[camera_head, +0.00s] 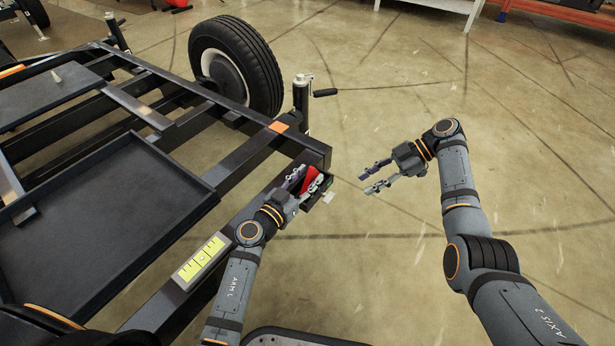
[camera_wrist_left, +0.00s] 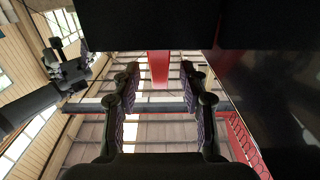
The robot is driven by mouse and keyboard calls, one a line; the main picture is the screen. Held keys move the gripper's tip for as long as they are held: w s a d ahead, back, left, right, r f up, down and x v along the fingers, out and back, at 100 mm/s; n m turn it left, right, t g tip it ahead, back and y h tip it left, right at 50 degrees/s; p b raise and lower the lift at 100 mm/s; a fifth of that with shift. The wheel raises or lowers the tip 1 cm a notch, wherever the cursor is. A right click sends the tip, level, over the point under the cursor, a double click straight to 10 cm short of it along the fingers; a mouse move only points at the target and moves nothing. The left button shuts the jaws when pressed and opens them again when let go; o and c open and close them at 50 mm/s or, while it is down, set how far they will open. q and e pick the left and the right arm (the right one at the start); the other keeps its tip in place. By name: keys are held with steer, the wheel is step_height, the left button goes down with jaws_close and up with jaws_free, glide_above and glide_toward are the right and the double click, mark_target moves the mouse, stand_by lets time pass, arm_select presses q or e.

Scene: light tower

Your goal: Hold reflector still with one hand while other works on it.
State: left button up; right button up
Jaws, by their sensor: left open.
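The red reflector (camera_head: 311,178) is at the near right corner of the dark trailer frame (camera_head: 262,146). My left gripper (camera_head: 308,181) is open around or just beside it; the fingers partly hide it in the head view. In the left wrist view, a red piece (camera_wrist_left: 159,66), seemingly the reflector, shows beyond and between the two spread fingers of the left gripper (camera_wrist_left: 157,80), with space on each side. My right gripper (camera_head: 368,181) is open and empty, in free space to the right of the corner, its fingers pointing left toward it.
A jack with a crank handle (camera_head: 302,96) stands at the frame's edge behind the corner, near a wheel (camera_head: 236,66). A black tray (camera_head: 95,225) sits on the frame at left. A yellow label (camera_head: 201,258) lies on the near beam. The floor at right is clear.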

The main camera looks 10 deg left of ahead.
arm_select(q)
steer(key=shift+w+d, duration=0.1)
jaws_close()
stand_by(1.2)
